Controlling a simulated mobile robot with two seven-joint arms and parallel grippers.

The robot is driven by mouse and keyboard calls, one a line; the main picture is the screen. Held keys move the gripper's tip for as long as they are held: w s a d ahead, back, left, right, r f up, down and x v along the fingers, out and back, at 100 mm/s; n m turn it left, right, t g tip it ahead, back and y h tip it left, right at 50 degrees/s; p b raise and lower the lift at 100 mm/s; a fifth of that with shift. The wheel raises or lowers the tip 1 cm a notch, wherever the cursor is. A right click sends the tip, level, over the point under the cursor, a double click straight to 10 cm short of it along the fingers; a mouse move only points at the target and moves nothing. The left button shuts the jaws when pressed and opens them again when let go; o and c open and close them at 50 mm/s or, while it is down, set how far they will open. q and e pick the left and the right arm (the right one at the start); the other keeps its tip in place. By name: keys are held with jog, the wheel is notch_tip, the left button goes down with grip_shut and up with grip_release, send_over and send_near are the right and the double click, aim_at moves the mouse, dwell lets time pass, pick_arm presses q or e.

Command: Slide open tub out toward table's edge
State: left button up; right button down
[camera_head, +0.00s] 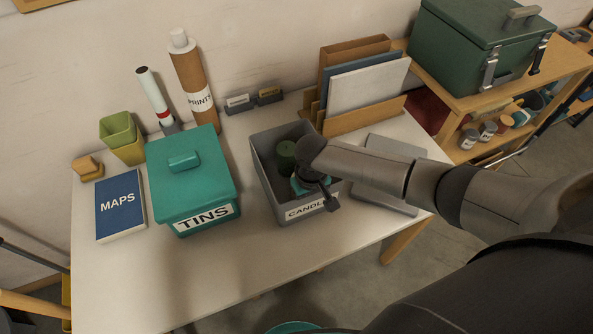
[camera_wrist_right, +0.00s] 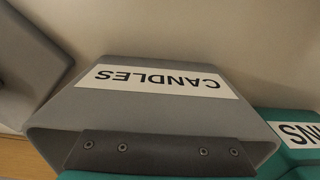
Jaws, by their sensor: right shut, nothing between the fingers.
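The open tub (camera_head: 264,172) is grey, with a white CANDLES label on its front, and stands on the white table (camera_head: 250,262) right of the middle. A dark green candle (camera_head: 286,150) shows inside it. In the right wrist view the tub's labelled wall (camera_wrist_right: 150,102) fills the middle, with the label upside down. My right gripper (camera_head: 326,192) is at the tub's front right, overlapping its front wall and hiding part of the label. It is shut with nothing in it. I cannot tell whether it touches the wall. My left gripper is not in view.
A teal lidded TINS box (camera_head: 192,185) stands left of the tub, with a small gap. A blue MAPS book (camera_head: 120,207) lies further left. A flat grey item (camera_head: 385,204) lies to the right. The table in front of the tub is clear up to its edge.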

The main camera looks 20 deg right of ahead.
jog(key=s+p, duration=0.2)
jog(key=s, duration=0.1)
jog(key=s+p, duration=0.3)
jog(key=shift+s+d+r, duration=0.1)
jog(key=shift+s+r, duration=0.1)
jog(key=shift+s+f+p, duration=0.1)
jog(key=shift+s+p, duration=0.45)
jog(key=shift+p, duration=0.05)
jog(key=shift+s+f, duration=0.1)
